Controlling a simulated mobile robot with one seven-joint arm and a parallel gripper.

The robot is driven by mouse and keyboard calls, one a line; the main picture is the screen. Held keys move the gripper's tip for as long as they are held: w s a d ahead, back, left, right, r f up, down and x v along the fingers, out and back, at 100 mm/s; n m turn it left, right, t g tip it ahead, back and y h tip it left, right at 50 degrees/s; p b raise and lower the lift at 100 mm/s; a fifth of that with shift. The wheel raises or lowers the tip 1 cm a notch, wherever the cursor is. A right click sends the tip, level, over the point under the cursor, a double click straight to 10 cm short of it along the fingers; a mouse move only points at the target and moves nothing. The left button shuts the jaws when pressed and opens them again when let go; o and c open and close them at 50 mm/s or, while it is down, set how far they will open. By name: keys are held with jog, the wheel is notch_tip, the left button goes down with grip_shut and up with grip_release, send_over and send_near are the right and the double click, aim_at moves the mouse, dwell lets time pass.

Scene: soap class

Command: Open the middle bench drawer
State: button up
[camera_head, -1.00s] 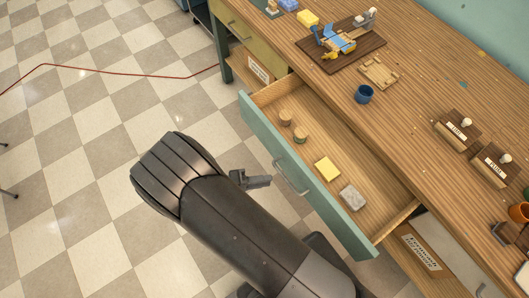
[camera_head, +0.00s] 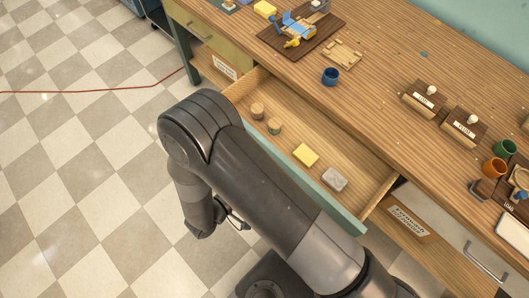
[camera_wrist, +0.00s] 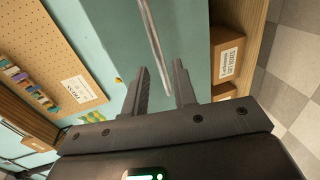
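The middle bench drawer (camera_head: 384,192) is pulled well out from the wooden bench in the head view. It holds two round wooden pieces (camera_head: 257,111), a yellow block (camera_head: 306,154) and a grey block (camera_head: 335,179). Its teal front (camera_head: 343,222) is partly hidden behind my arm. My gripper (camera_head: 236,222) is low in front of the drawer, mostly hidden by the arm. In the wrist view, its two fingers (camera_wrist: 161,66) are apart. A metal bar handle (camera_wrist: 154,42) on a teal panel shows between them; I cannot tell whether they touch it.
The bench top (camera_head: 385,130) carries a blue cup (camera_head: 331,76), a dark board with tools (camera_head: 277,42), and orange (camera_head: 494,167) and green cups (camera_head: 505,149). A labelled box (camera_wrist: 228,58) shows at right in the wrist view.

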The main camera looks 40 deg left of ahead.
jog(key=shift+x, duration=2.4)
grip_shut()
jog(key=shift+s, duration=0.1)
